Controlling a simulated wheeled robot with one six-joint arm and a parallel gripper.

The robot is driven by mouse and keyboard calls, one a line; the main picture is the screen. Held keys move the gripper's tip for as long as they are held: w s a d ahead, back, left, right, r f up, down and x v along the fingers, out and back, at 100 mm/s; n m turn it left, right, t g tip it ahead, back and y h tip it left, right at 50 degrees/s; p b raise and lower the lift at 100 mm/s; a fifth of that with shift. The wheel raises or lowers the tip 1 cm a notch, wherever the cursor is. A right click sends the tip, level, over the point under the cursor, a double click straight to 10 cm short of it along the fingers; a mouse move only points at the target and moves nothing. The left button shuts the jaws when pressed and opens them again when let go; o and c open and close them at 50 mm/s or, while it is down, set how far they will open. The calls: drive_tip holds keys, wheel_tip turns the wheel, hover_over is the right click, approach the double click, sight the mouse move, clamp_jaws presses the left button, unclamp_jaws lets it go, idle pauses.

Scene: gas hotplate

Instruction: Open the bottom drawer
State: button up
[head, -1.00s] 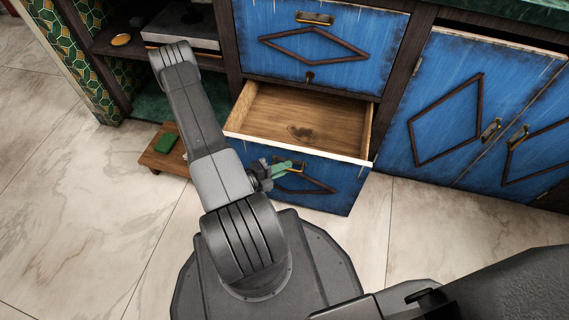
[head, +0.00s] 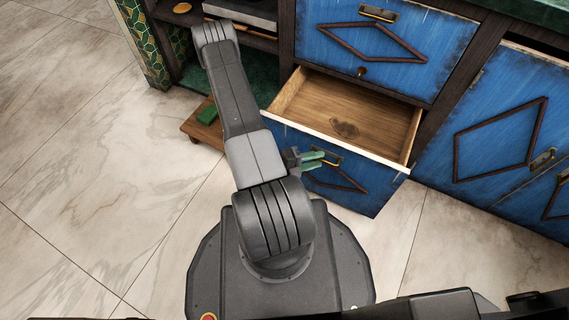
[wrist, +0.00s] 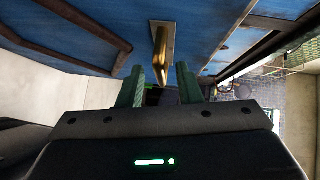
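The blue bottom drawer (head: 340,186) is pulled well out, and its bare wooden inside (head: 345,115) shows empty. Its brass handle (head: 328,157) is on the front panel, and it also shows in the wrist view (wrist: 160,48). My gripper (head: 312,160) is at the drawer front close to the handle. In the wrist view its two green fingers (wrist: 159,86) are spread apart, with the handle between and beyond their tips. I see a gap on either side of the handle, so the fingers do not clamp it.
The upper blue drawer (head: 372,45) is shut. Blue cabinet doors (head: 505,125) stand at the right. A low wooden stand (head: 203,131) with a green block (head: 207,115) is on the floor at the left. The marble floor (head: 80,170) is clear at the left.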

drive_tip(key=p+v, duration=0.2)
drive_tip(key=v, duration=1)
drive_tip(key=shift+p, duration=0.35)
drive_tip(key=shift+d, duration=0.1)
idle(0.4)
drive_tip(key=b+x, duration=0.2)
drive_tip(key=x, duration=0.9)
drive_tip(key=shift+b, duration=0.35)
idle(0.4)
drive_tip(key=shift+p+v, duration=1.4)
drive_tip(key=shift+v, duration=4.3)
drive_tip(key=shift+b+x, duration=1.75)
drive_tip(key=shift+x, duration=5.3)
